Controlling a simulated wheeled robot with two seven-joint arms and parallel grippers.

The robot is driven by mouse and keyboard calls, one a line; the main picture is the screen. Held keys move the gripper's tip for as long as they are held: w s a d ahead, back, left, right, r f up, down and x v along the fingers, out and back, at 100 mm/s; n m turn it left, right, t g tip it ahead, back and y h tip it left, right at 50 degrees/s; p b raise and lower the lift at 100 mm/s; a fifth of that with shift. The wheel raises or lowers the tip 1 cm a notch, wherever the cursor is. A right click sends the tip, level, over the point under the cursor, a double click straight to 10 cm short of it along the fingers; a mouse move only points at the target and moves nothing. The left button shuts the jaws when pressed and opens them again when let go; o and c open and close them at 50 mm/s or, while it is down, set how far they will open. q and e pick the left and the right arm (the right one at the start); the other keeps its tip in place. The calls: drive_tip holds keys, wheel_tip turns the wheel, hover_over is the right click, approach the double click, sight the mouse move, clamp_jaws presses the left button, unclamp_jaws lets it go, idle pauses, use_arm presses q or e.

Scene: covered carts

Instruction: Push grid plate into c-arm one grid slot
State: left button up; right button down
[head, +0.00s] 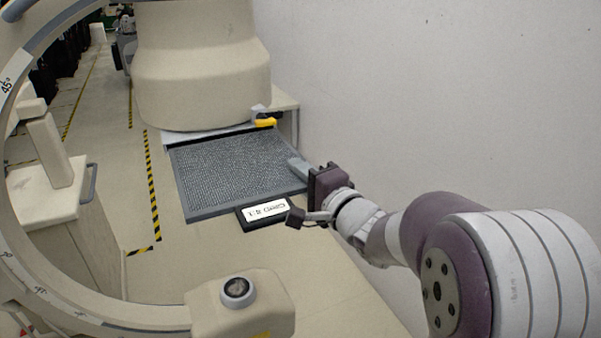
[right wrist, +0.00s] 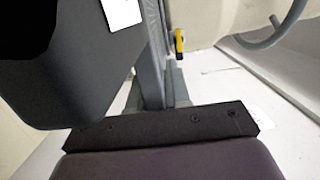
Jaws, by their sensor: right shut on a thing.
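The grid plate (head: 235,165) is a flat grey mesh panel in a darker grey frame, with a black handle block (head: 240,219) and white label at its near edge. Its far edge lies at the pale ledge under the beige c-arm housing (head: 200,70); how far it sits in the slot is hidden. My right gripper (head: 298,168) is at the plate's right edge, shut on its frame. In the right wrist view the grey frame (right wrist: 150,55) runs away from my gripper (right wrist: 168,92), beside the dark handle block (right wrist: 75,65). My left gripper is not in view.
A yellow lever (head: 265,122) sits at the housing's right, near the slot. The white wall (head: 430,90) is close on the right. The c-arm's curved ring (head: 60,295) spans the left and front. A beige block with a round knob (head: 238,288) stands in front.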

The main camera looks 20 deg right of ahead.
drive_tip(key=shift+r, duration=0.15)
drive_tip(key=p, duration=0.1)
approach(268, 133)
idle(2.3)
drive_tip(key=shift+w+a+f+p, duration=0.1)
drive_tip(key=shift+w+a+p, duration=0.25)
drive_tip(key=shift+w, duration=0.7)
drive_tip(key=shift+w+a+f+p, duration=0.1)
drive_tip(key=shift+w+a+p, duration=0.2)
drive_tip(key=shift+w, duration=0.8)
drive_tip(key=shift+w+a+f+p, duration=0.1)
drive_tip(key=shift+w+a+p, duration=0.25)
drive_tip(key=shift+w, duration=0.7)
drive_tip(key=shift+w, duration=1.6)
